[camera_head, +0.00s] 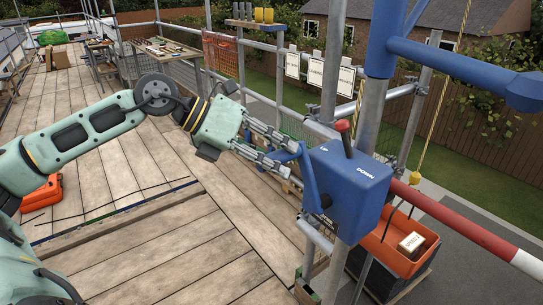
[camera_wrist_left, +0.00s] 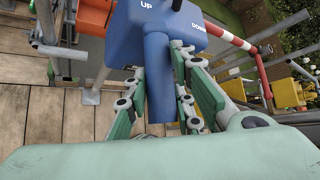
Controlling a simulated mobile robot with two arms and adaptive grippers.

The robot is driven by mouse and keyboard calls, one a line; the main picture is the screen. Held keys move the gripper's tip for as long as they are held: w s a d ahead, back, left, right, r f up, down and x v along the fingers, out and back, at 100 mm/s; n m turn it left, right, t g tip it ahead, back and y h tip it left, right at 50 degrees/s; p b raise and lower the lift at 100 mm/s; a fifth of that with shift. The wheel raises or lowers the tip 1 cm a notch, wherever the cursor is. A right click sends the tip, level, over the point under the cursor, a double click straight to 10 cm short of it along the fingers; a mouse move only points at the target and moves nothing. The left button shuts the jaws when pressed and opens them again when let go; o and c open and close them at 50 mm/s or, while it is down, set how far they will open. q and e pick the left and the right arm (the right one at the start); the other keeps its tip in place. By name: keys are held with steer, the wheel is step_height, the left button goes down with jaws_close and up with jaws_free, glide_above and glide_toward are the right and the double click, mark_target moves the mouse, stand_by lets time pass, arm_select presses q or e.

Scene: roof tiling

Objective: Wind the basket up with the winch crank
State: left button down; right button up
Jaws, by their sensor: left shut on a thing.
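The blue winch box (camera_head: 348,182), marked UP and DOWN, is fixed to a grey pole. A lever with a red knob (camera_head: 342,126) stands on its top. The blue crank (camera_head: 309,178) is on the box's left side. My left gripper (camera_head: 291,160) is shut on the crank; in the left wrist view its fingers lie on both sides of a blue cylinder (camera_wrist_left: 159,85). The orange basket (camera_head: 398,240) is below and right of the winch, beyond the red and white rail, with a pale block (camera_head: 411,242) in it. My right gripper is not in view.
A red and white rail (camera_head: 470,231) runs across just right of the winch. Thick blue tubes (camera_head: 455,62) are overhead. A yellow rope (camera_head: 436,125) hangs above the basket. An orange case (camera_head: 42,192) lies on the plank deck at left. The planks in front are mostly clear.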

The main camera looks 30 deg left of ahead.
arm_select(q)
steer(key=shift+s+d, duration=0.2)
steer(key=shift+d, duration=0.2)
steer(key=c, duration=1.8)
jaws_free()
steer(key=o, duration=0.3)
steer(key=shift+d, duration=0.15)
steer(key=shift+v, duration=0.8)
steer(key=v, duration=1)
steer(key=shift+a+r, duration=0.25)
